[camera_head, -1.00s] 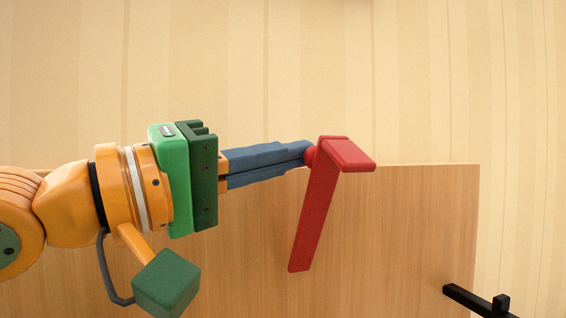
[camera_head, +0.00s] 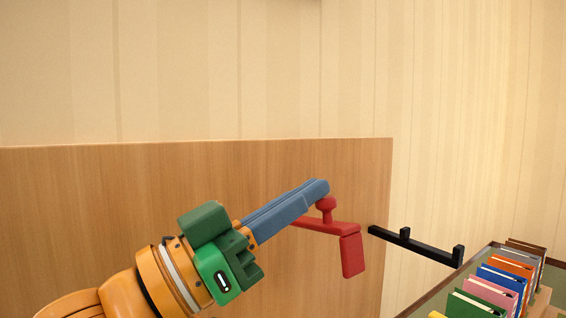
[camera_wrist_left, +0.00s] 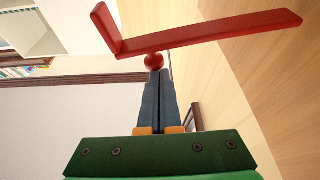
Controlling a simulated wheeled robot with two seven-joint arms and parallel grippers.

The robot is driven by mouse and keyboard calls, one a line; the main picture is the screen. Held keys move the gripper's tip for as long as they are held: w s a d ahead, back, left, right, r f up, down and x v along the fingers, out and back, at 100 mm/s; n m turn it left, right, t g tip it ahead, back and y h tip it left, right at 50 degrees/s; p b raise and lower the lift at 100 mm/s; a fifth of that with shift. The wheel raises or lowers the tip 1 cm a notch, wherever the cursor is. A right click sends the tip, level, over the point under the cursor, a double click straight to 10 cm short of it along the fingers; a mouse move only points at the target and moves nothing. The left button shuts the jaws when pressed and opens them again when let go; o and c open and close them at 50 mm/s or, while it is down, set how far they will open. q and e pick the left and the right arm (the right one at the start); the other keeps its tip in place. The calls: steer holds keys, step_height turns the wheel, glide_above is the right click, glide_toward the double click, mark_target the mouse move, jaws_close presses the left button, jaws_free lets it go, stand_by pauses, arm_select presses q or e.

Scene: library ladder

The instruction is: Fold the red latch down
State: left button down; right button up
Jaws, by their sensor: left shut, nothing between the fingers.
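The red latch (camera_head: 326,226) is on the wooden panel. In the head view its bar runs roughly level, with a flat tab hanging down at its right end and a round knob on top. The bar's left part is hidden behind my left gripper. My left gripper (camera_head: 318,188) is shut and empty, its blue fingertips at the knob. In the left wrist view the latch (camera_wrist_left: 220,30) spans the top, its knob just beyond the tips of the shut fingers (camera_wrist_left: 158,75); I cannot tell whether they touch. My right gripper is not in view.
The wooden panel (camera_head: 80,200) has its right edge just past the latch. A black rail with pegs (camera_head: 415,245) sits to the right. Colored books (camera_head: 490,290) stand in a shelf at the lower right. The wall above the panel is clear.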

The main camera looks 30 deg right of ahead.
arm_select(q)
steer(key=b+v, duration=0.2)
steer(key=v, duration=0.4)
steer(key=shift+a+f+b, duration=0.2)
steer(key=shift+a+b, duration=0.15)
steer(key=shift+b, duration=0.05)
